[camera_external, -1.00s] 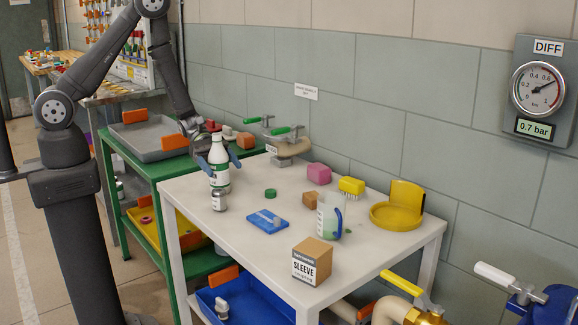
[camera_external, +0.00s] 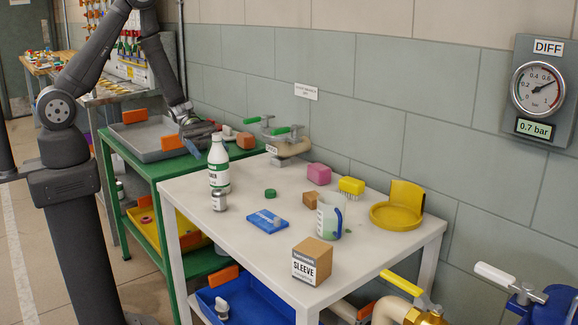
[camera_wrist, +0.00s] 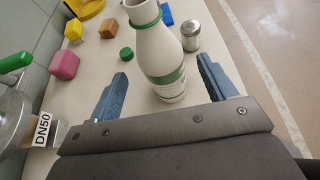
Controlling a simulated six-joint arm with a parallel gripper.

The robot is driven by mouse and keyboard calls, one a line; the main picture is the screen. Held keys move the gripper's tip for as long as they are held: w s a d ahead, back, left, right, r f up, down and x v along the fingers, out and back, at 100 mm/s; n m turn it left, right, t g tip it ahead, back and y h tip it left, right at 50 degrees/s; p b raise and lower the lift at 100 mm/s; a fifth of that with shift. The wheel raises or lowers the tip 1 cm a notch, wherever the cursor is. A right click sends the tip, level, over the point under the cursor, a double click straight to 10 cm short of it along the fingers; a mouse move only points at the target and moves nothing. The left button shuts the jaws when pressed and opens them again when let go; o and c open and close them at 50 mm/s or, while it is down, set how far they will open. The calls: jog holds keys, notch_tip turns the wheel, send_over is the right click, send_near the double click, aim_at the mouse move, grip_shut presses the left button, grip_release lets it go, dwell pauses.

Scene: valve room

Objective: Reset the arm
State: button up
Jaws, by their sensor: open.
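In the wrist view, the fingers (camera_wrist: 165,92) reach forward on either side of a white bottle with a green label (camera_wrist: 160,50), with no visible contact.
Near the bottle are a small metal-lidded jar (camera_external: 219,201), green cap (camera_external: 270,193) and blue box (camera_external: 267,222). A pink block (camera_external: 318,174), yellow brush (camera_external: 351,186), jug (camera_external: 329,217), yellow dish (camera_external: 396,214) and sleeve box (camera_external: 312,262) stand farther right. Valve pipework (camera_external: 290,147) is beside my gripper.

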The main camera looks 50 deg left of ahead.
aim_at(219, 153)
jog(key=v, duration=0.4)
jog(key=x, duration=1.1)
jog(key=shift+d+f, duration=0.3)
jog(key=shift+d, duration=0.05)
jog(key=r, duration=0.5)
jog(key=shift+s, duration=0.35)
jog(key=shift+s+d+r, duration=0.25)
jog(key=shift+s+r, duration=0.05)
jog(key=shift+s, duration=0.25)
